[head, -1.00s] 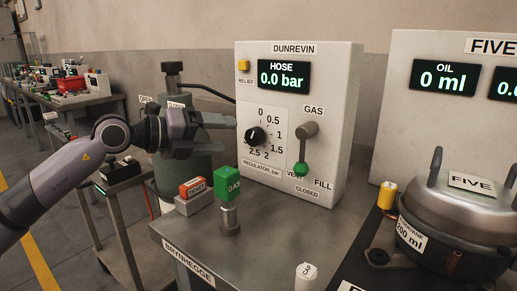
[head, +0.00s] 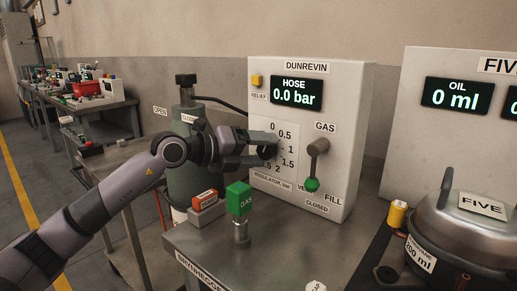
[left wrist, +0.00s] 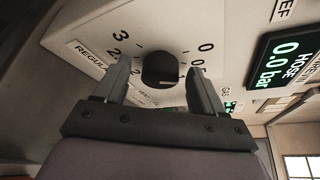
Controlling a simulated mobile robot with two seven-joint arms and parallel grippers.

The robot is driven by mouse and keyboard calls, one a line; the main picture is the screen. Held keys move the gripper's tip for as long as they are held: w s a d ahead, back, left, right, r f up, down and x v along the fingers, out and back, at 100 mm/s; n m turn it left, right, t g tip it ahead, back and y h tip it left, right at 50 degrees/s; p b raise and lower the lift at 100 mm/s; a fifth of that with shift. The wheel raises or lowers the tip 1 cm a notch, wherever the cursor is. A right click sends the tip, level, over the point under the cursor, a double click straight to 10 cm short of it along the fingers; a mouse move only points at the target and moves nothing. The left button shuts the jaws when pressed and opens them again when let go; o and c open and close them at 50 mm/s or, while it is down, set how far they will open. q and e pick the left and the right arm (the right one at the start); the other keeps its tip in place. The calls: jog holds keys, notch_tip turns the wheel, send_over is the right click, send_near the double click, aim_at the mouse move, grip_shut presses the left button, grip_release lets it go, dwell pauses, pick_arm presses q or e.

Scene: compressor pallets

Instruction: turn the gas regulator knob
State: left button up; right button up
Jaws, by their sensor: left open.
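The gas regulator knob is a round black knob (left wrist: 160,70) with a pale pointer mark, on the dial of the white DUNREVIN panel (head: 350,110). In the left wrist view it sits between the two fingers of my open left gripper (left wrist: 165,80), with a gap on each side. In the head view my left gripper (head: 262,150) reaches the dial from the left, and its fingers partly cover the knob and scale. The HOSE display (head: 296,93) reads 0.0 bar. My right gripper is not in view.
A gas lever with a green tip (head: 312,184) hangs down right of the dial. A green GAS block (head: 239,199) on a metal stem and an orange-topped block (head: 207,197) stand on the bench below my arm. A grey-green cylinder (head: 187,125) stands behind the arm.

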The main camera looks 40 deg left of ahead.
pick_arm(q)
jog(key=c, duration=1.1)
